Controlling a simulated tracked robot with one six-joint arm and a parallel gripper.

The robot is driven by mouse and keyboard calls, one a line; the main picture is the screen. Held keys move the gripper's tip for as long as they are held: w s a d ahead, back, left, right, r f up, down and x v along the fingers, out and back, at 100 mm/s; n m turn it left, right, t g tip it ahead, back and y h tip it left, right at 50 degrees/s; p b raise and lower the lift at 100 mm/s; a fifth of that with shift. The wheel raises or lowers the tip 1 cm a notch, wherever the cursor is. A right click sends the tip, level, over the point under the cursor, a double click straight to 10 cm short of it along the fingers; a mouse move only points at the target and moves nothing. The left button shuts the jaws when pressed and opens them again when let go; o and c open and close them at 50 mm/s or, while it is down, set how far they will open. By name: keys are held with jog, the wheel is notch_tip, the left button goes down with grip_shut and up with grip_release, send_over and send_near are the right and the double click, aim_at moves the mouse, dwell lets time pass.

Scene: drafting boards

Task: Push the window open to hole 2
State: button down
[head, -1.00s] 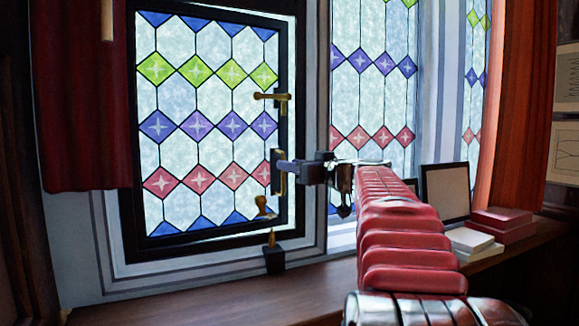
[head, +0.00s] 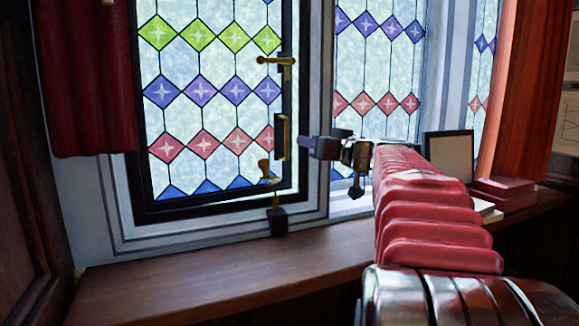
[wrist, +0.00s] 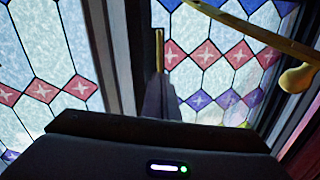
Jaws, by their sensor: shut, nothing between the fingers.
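The window (head: 290,90) is a dark-framed leaded sash with coloured diamonds. Whether it stands slightly ajar is unclear. A brass handle (head: 278,62) and a dark plate with brass edging (head: 280,137) sit on its right side. A brass stay piece (head: 267,172) is at its lower right corner, above an upright pin on a dark block (head: 277,221). My gripper (head: 306,143) is shut and empty, just right of the plate with a small gap. The wrist view shows the fingers (wrist: 161,100) and a brass bar (wrist: 260,30) with a knob. The stay's holes cannot be made out.
A wooden sill (head: 200,270) runs below the window, clear in front. A standing frame (head: 448,160) and stacked red boxes (head: 503,193) are at the right. A red curtain (head: 85,80) hangs left and an orange-red one (head: 525,80) right.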

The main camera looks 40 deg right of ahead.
aim_at(280, 170)
jog(key=s+f+m+h, duration=0.1)
jog(key=s+f+m, duration=0.2)
jog(key=f+m, duration=0.7)
jog(key=shift+a+f+m, duration=0.25)
jog(key=shift+a+m, duration=0.15)
jog(key=shift+m, duration=3.1)
jog(key=w, duration=0.4)
jog(key=w+d, duration=0.1)
jog(key=w, duration=0.4)
jog(key=w+d, duration=0.1)
jog(key=w, duration=0.3)
jog(key=shift+w, duration=0.35)
